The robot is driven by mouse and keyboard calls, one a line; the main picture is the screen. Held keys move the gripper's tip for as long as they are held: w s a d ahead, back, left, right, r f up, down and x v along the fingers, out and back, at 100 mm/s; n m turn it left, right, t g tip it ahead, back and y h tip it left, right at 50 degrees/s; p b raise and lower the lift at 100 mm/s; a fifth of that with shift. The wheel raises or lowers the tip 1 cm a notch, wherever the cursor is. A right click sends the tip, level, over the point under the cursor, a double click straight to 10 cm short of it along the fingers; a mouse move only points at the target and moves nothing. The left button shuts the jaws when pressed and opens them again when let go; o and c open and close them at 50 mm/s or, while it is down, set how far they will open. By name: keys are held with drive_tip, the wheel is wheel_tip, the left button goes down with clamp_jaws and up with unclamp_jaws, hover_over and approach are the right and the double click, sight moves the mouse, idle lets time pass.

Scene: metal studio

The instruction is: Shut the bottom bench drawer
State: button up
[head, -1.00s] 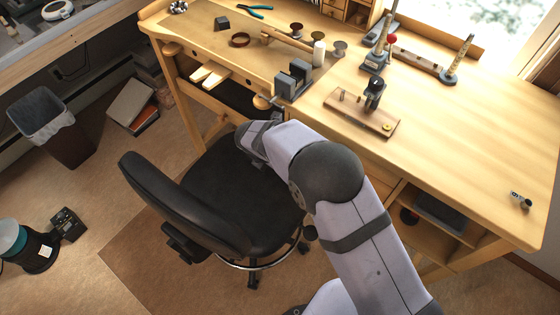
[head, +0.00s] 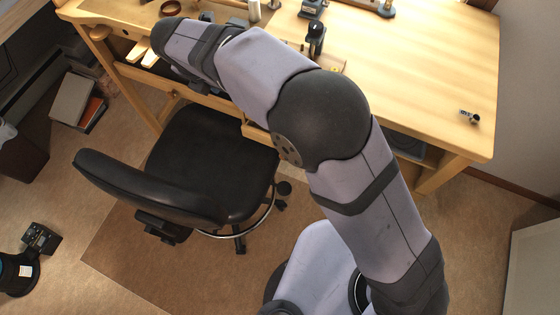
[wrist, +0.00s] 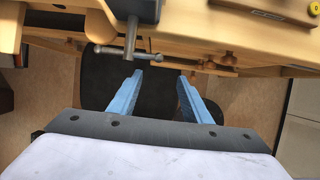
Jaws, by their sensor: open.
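The bench (head: 430,70) fills the top of the head view. My arm crosses its front edge and hides most of the drawer fronts. A short strip of light wood (head: 256,132) shows beside my arm; I cannot tell if it is the bottom drawer. In the wrist view, wooden fronts with small round knobs (wrist: 210,64) lie just ahead and to the right of the fingertips. How far each drawer stands out is unclear. My gripper (wrist: 160,75) has two light blue fingers, spread apart with nothing between them. The fingers are hidden in the head view.
A black swivel chair (head: 214,150) stands close in front of the bench; its dark seat shows below my fingers. A grey vise with a bar handle (wrist: 128,48) juts from the bench edge, just above the left finger. Open floor (head: 130,265) lies at the lower left.

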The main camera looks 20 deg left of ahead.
drive_tip(key=s+d+t+b, duration=0.3)
drive_tip(key=d+t+b, duration=0.4)
drive_tip(key=b, duration=0.6)
drive_tip(key=s+d+t+b, duration=0.4)
drive_tip(key=d+t+b, duration=0.25)
drive_tip(key=b, duration=0.75)
wheel_tip(320, 180, down, 31)
drive_tip(key=w, duration=0.7)
drive_tip(key=shift+w+d, duration=0.2)
drive_tip(key=shift+d, duration=0.15)
clamp_jaws()
drive_tip(key=shift+w+r+p, duration=0.1)
drive_tip(key=shift+w+p, duration=0.2)
drive_tip(key=shift+w, duration=1.7)
